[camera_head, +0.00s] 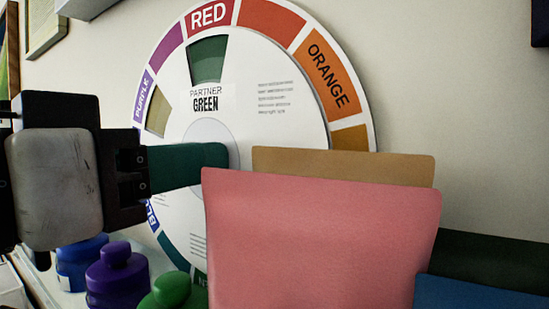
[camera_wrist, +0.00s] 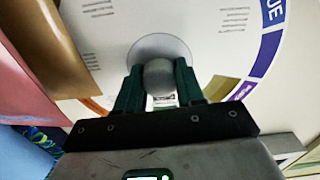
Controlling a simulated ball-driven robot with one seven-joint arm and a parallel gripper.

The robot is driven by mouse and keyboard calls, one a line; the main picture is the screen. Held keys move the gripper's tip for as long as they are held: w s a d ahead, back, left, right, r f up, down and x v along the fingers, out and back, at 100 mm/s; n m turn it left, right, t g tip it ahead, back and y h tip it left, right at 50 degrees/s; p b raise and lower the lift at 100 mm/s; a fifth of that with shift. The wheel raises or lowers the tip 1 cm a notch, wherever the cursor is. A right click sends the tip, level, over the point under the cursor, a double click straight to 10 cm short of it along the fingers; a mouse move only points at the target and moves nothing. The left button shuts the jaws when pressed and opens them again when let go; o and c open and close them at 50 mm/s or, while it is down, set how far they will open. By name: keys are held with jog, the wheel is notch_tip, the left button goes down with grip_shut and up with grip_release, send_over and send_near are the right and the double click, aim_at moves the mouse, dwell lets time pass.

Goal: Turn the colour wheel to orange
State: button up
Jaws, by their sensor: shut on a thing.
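The colour wheel (camera_head: 270,115) is a large white disc with a coloured, lettered rim. In the head view, RED (camera_head: 210,15) is at its top and ORANGE (camera_head: 331,75) at its upper right. The upper window shows green (camera_head: 207,60), with PARTNER GREEN printed below it. My gripper (camera_head: 215,158) comes in from the left and reaches the wheel's centre. In the wrist view, the fingers of my gripper (camera_wrist: 158,75) are shut on the round grey knob (camera_wrist: 158,78) at the wheel's centre. The knob is hidden in the head view.
A pink sheet (camera_head: 320,240) and a tan sheet (camera_head: 345,165) stand in front of the wheel's lower right. Purple (camera_head: 117,275), blue (camera_head: 80,262) and green (camera_head: 170,292) bottles stand at lower left. Dark green and blue pieces lie at lower right.

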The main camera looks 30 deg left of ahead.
grip_shut()
dwell(0.4)
jog(key=n+p, duration=0.2)
jog(key=n, duration=0.1)
jog(key=n+p, duration=0.1)
jog(key=n, duration=0.1)
jog(key=shift+r+n+p, duration=0.2)
jog(key=shift+n+p, duration=0.2)
jog(key=n+p, duration=0.3)
jog(key=n, duration=0.1)
jog(key=shift+a, duration=0.1)
jog(key=shift+f+n+p, duration=0.15)
jog(key=shift+n+p, duration=0.55)
jog(key=shift+n, duration=0.2)
jog(key=shift+f, duration=0.1)
jog(key=o, duration=0.6)
grip_release()
jog(key=shift+s, duration=0.1)
